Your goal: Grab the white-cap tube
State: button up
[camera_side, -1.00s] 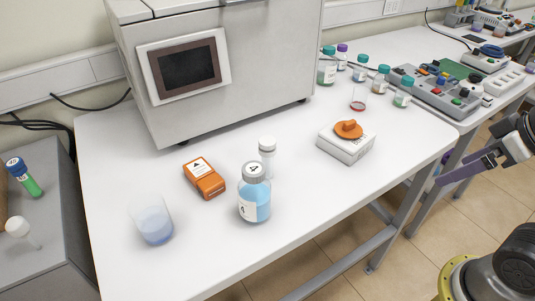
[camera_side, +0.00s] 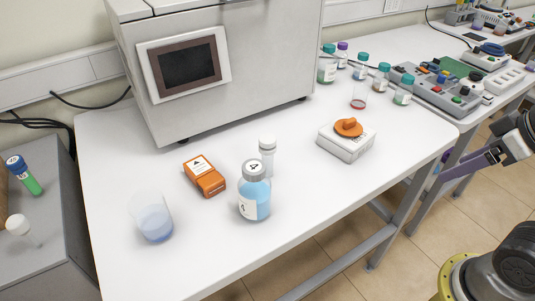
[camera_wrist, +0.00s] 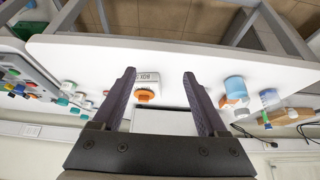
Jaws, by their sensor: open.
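A clear tube with a white cap (camera_side: 267,145) stands upright on the white table in the side view, partly hidden behind a bottle of blue liquid (camera_side: 254,195). Another white-capped piece (camera_side: 18,225) lies tilted on the grey cabinet at the far left. My gripper (camera_side: 470,168) is at the right edge of the side view, beyond the table's right edge and far from both. In the wrist view my gripper (camera_wrist: 159,74) has its two purple fingers apart with nothing between them. The bottle (camera_wrist: 235,88) shows to their right there.
A beaker of blue liquid (camera_side: 154,221) and an orange device (camera_side: 204,178) stand near the tube. A white box with an orange knob (camera_side: 345,144) is at the table's right. A large machine (camera_side: 225,70) fills the back. Several small bottles stand behind right. The front edge is clear.

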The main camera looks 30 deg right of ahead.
jog(key=w+a+r+n+y, duration=0.1)
jog(key=w+a+r+n, duration=0.3)
jog(key=w+r, duration=0.45)
jog(key=n+g+y, duration=0.2)
jog(key=n+y, duration=0.1)
jog(key=n, duration=0.3)
send_over(274, 138)
jog(key=s+d, duration=0.3)
jog(key=d, duration=0.2)
notch_tip(274, 138, down, 5)
jog(key=shift+g+h, duration=0.3)
jog(key=shift+g, duration=0.1)
jog(key=x, duration=0.4)
jog(key=a+x, duration=0.1)
jog(key=x, duration=0.8)
jog(key=shift+a, duration=0.2)
jog(key=shift+x, duration=3.05)
jog(key=shift+s, duration=0.15)
grip_shut()
